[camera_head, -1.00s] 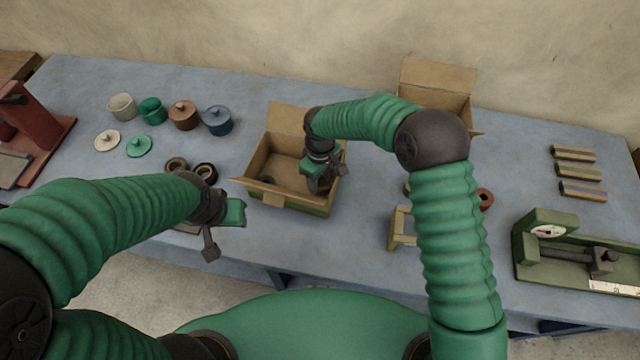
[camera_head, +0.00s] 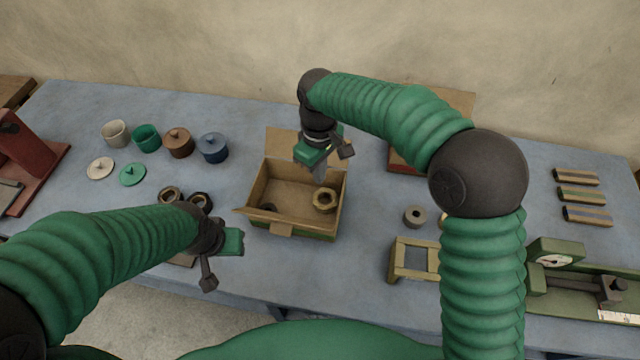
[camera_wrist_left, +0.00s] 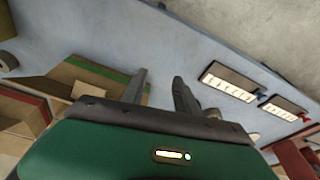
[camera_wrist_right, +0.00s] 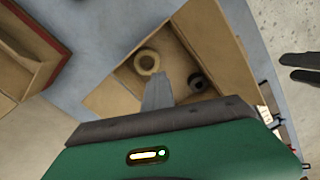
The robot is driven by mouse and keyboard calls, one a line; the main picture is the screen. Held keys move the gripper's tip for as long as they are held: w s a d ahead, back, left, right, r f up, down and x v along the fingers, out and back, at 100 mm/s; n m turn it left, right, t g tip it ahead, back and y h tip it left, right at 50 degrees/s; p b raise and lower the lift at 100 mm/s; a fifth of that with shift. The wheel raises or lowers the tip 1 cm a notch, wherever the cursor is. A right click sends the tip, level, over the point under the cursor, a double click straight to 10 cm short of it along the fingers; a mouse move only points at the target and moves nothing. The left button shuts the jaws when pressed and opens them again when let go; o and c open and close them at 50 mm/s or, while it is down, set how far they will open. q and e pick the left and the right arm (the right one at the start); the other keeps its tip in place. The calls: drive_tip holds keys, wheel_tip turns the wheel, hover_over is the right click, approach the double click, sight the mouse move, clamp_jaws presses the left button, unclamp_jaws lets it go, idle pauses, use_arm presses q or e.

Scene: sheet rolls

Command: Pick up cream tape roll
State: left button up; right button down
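A pale cream-yellow edge (camera_head: 442,221), perhaps the cream tape roll, shows beside my right upper arm in the head view; the arm hides the rest. A tan roll (camera_head: 325,201) and a dark roll (camera_head: 268,207) lie in the open cardboard box (camera_head: 287,230). The right wrist view also shows the tan roll (camera_wrist_right: 147,62) and the dark roll (camera_wrist_right: 198,80). My right gripper (camera_head: 320,172) is above the box, its fingers together and empty, apart from the tan roll. My left gripper (camera_wrist_left: 160,82) is open and empty by the table's front edge.
A grey roll (camera_head: 414,216) sits right of the box, near a small wooden frame (camera_head: 398,262). Two rolls (camera_head: 170,194) lie left of the box. Pots (camera_head: 178,143) and lids stand back left. A green gauge device (camera_head: 560,262) is at right; another box (camera_head: 400,160) is behind my right arm.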

drive_tip(key=shift+a+r, duration=0.1)
drive_tip(key=shift+r, duration=0.3)
drive_tip(key=shift+s, duration=0.1)
drive_tip(key=shift+c, duration=2.2)
unclamp_jaws()
